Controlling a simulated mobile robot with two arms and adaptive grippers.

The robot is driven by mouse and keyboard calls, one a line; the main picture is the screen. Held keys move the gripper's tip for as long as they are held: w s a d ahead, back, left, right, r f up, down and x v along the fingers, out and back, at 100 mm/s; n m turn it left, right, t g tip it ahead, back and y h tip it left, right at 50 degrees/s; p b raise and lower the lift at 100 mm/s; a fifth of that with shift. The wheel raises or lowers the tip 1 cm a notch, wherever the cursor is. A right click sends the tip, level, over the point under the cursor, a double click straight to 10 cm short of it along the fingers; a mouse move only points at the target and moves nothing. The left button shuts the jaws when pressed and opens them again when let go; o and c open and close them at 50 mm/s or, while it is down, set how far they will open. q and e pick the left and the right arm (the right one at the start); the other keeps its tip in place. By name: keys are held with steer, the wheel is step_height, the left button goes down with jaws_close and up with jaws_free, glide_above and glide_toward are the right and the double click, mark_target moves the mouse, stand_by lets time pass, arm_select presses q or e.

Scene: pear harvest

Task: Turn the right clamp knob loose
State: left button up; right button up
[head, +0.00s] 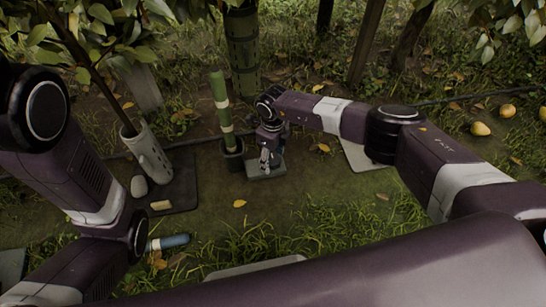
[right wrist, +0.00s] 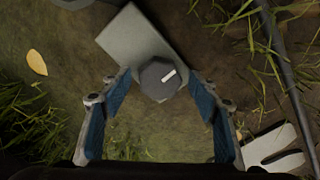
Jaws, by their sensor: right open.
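The clamp knob (right wrist: 160,79) is a dark grey, many-sided knob with a white mark on its top, in the right wrist view. It sits at the edge of a pale grey plate (right wrist: 128,40), which also shows in the head view (head: 268,174). My right gripper (right wrist: 162,90) is open over the knob, with a blue-padded finger on each side. Gaps show between the knob and both fingers. In the head view my right gripper (head: 267,152) points down over the plate and hides the knob. My left arm shows at the left; its gripper is not visible.
A green stake (head: 219,100) in a dark pot (head: 232,158) stands close left of my right gripper. A white perforated tree guard (head: 150,155) surrounds a thin trunk farther left. A dark hose (right wrist: 286,75) runs right of the knob. Yellow pears (head: 480,128) lie at the far right.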

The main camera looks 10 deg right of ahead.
mark_target(273, 159)
step_height(273, 159, up, 12)
stand_by(0.5)
stand_by(0.4)
